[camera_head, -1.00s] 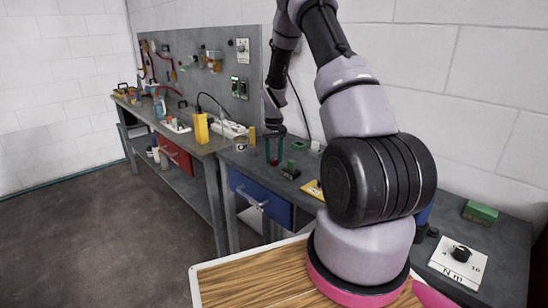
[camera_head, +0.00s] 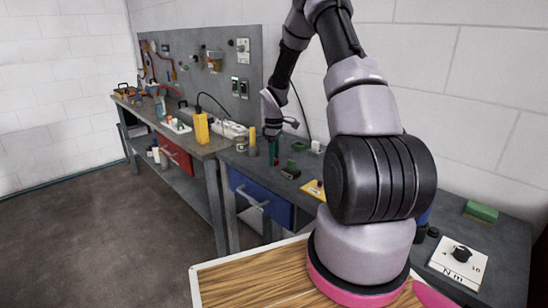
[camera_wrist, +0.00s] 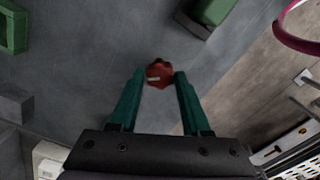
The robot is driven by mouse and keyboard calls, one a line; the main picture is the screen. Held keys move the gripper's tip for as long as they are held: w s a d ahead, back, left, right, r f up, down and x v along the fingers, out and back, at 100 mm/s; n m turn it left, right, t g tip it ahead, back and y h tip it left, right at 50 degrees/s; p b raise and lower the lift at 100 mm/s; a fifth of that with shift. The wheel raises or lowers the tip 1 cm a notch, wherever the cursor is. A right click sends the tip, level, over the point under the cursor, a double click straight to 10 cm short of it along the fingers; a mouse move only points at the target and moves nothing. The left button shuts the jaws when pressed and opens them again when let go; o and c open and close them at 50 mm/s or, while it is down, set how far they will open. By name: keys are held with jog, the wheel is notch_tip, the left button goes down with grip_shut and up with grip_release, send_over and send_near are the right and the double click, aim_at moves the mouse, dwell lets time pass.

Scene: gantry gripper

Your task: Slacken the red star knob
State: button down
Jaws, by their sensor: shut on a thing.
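The red star knob (camera_wrist: 159,74) shows in the wrist view, between the tips of my two green fingers, with a small pale mark on its face. My gripper (camera_wrist: 158,79) is shut on it, one finger on either side. In the head view my gripper (camera_head: 274,152) is above the far part of the near bench, its fingers pointing down and seen nearly edge-on.
In the wrist view a green block (camera_wrist: 213,10) lies beyond the knob and a green tray-like thing (camera_wrist: 13,28) at the left. In the head view a blue drawer (camera_head: 262,198) is under the bench. A dial plate (camera_head: 459,266) lies at the right.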

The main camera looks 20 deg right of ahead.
jog(key=n, duration=0.5)
jog(key=shift+n, duration=0.3)
jog(key=n, duration=0.4)
jog(key=shift+n, duration=0.4)
jog(key=shift+c, duration=1.9)
grip_release()
notch_tip(320, 180, up, 11)
